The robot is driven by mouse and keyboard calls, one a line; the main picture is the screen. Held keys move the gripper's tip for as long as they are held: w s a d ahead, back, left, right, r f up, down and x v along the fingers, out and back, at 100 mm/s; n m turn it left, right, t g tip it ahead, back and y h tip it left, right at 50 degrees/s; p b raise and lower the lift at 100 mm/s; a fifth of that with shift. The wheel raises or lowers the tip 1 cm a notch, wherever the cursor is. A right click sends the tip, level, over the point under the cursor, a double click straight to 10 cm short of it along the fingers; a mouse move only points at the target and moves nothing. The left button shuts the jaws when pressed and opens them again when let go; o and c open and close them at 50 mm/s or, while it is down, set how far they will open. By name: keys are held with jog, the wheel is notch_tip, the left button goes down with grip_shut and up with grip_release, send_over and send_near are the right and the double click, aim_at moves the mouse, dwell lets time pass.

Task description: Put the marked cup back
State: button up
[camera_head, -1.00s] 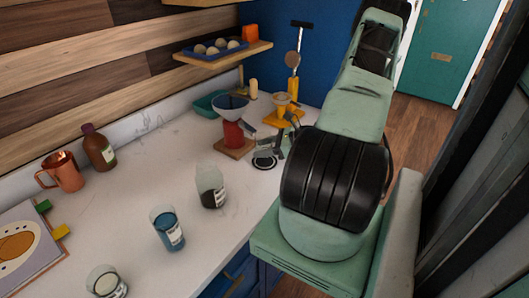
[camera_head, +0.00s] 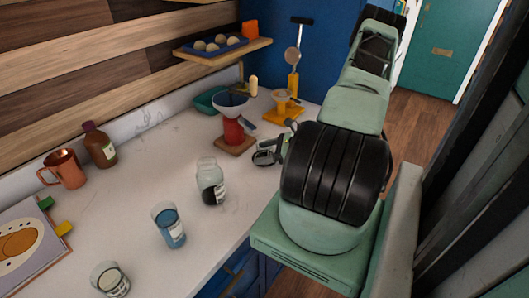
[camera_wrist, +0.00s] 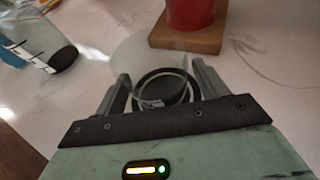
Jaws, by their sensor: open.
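My gripper (camera_wrist: 162,88) is open low over the counter, with one finger on each side of a clear cup (camera_wrist: 142,65) that has a dark round base. A small pale patch shows inside its ring; I cannot read any mark. Whether the fingers touch it is unclear. In the head view this cup (camera_head: 264,156) shows small beside my gripper, partly hidden. Other clear vessels with white labels stand on the counter: one with dark contents (camera_head: 212,193), one with blue (camera_head: 169,229) and one pale (camera_head: 110,281). The dark one also shows in the wrist view (camera_wrist: 62,58).
A red stand with a funnel (camera_head: 232,130) on a wooden block is just beyond the cup. A copper mug (camera_head: 66,170), brown bottle (camera_head: 99,146) and board (camera_head: 25,240) are left.

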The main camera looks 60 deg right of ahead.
jog(key=shift+r, duration=0.15)
jog(key=shift+s+d, duration=0.1)
jog(key=shift+s, duration=0.05)
jog(key=b+v, duration=0.3)
jog(key=v, duration=0.8)
jog(key=shift+s+d+r, duration=0.1)
jog(key=shift+s+r, duration=0.1)
jog(key=shift+s, duration=0.15)
